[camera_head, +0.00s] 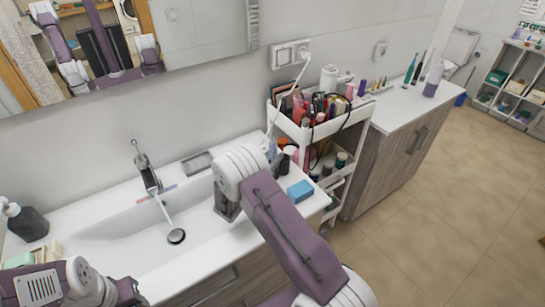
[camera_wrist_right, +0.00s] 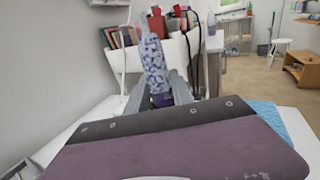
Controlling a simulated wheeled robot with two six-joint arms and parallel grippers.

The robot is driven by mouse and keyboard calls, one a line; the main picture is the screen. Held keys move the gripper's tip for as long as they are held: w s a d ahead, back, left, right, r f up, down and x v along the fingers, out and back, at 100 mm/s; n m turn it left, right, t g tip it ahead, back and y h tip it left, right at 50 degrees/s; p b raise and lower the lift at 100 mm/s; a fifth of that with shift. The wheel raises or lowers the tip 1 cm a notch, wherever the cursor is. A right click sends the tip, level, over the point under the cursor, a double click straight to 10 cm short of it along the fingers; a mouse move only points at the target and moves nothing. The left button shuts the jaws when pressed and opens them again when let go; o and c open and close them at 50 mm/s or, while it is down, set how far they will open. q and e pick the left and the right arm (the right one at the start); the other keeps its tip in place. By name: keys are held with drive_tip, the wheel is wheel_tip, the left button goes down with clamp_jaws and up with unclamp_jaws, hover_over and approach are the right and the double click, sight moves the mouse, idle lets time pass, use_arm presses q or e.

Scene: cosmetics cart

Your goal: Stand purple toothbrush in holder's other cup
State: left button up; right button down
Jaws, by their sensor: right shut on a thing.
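My right gripper (camera_wrist_right: 158,88) is shut on a purple-and-white patterned handle (camera_wrist_right: 154,62), which stands nearly upright between the fingers. It looks like the purple toothbrush, but its head is not clear. In the head view the handle's pale end (camera_head: 269,148) shows past my right wrist, over the counter near the cart; the wrist hides the fingers. On the far counter a teal brush-like item (camera_head: 410,68) and a dark-red one (camera_head: 421,68) stand upright. I cannot make out the holder's cups. My left arm shows at lower left, its fingers out of frame.
The white cart (camera_head: 300,135), full of cosmetics, stands between the sink counter and the far cabinet (camera_head: 385,160). A blue sponge (camera_head: 300,191) lies near the counter's right edge. A purple bottle (camera_head: 433,80) stands on the far counter. The floor (camera_head: 440,220) at right is clear.

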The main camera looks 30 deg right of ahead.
drive_tip(key=shift+f+b, duration=0.35)
drive_tip(key=shift+f, duration=0.15)
drive_tip(key=c, duration=1)
unclamp_jaws()
drive_tip(key=shift+c, duration=0.2)
drive_tip(key=b+v, duration=0.1)
drive_tip(key=v, duration=0.8)
